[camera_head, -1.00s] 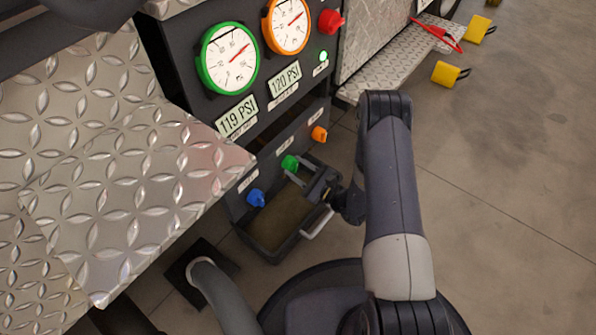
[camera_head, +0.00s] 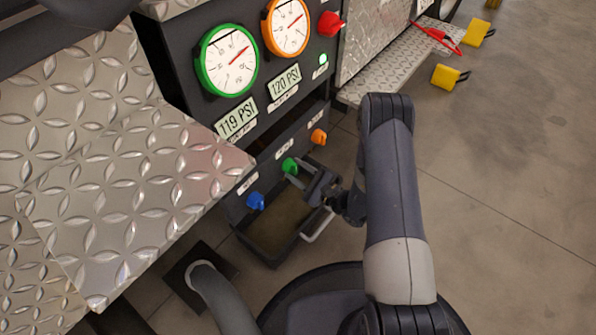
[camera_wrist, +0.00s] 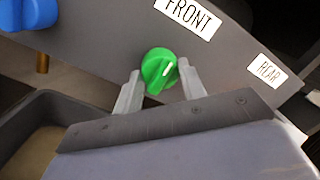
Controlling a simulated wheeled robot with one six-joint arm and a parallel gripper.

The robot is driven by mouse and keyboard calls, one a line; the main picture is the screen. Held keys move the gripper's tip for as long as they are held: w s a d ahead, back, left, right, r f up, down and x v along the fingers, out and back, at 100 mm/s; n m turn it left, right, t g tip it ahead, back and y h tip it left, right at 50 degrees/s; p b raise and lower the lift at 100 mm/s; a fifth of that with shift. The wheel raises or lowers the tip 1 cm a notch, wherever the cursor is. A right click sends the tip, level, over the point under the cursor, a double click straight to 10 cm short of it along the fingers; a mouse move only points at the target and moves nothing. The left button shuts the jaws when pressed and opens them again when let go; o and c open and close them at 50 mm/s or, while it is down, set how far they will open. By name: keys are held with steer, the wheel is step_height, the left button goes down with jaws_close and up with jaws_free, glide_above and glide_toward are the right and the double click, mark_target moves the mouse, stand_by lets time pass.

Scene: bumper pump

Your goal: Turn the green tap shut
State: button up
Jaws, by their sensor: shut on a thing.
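The green tap (camera_head: 290,165) is a round knob on the dark lower panel, between the blue and orange taps. The label FRONT (camera_wrist: 189,14) sits just above the green tap.
The blue tap (camera_head: 255,201) is to the left and the orange tap (camera_head: 318,136) to the right. A dark bin (camera_head: 268,257) with a pale handle stands below the taps. Gauges (camera_head: 227,60) sit above. A diamond-plate step (camera_head: 130,190) fills the left side.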

steer(key=o, duration=1)
steer(key=shift+c, duration=0.2)
steer(key=p+v, duration=0.3)
steer(key=v, duration=0.7)
steer(key=shift+s+d, duration=0.25)
steer(key=shift+d, duration=0.05)
steer(key=shift+f, duration=0.1)
steer(key=b+x, duration=0.3)
steer(key=x, duration=0.8)
steer(key=shift+d, duration=0.1)
